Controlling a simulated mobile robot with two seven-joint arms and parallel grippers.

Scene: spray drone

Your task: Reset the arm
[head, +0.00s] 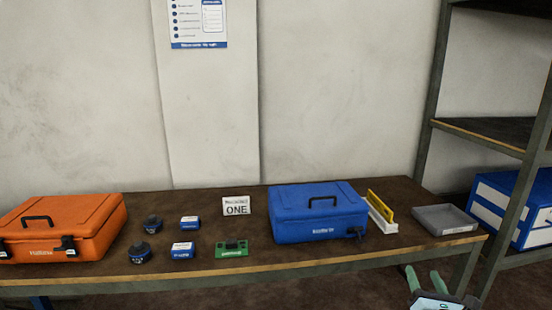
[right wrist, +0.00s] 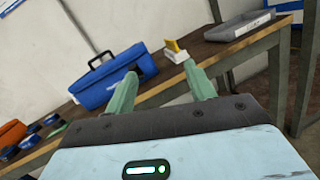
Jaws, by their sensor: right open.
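My right gripper (head: 424,278) is at the bottom right of the head view, in front of the table's right end. Its two green fingers are apart with nothing between them. In the right wrist view the open fingers (right wrist: 160,85) point toward the table and the blue case (right wrist: 105,78). The gripper is apart from everything on the table. My left gripper is not in view.
The table (head: 300,258) holds an orange case (head: 65,228), black round parts (head: 139,252), blue boxes (head: 182,250), a green module (head: 231,249), a sign (head: 236,206), a blue case (head: 318,212), a yellow-and-white item (head: 381,211) and a grey tray (head: 446,220). A shelf rack (head: 432,100) stands right.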

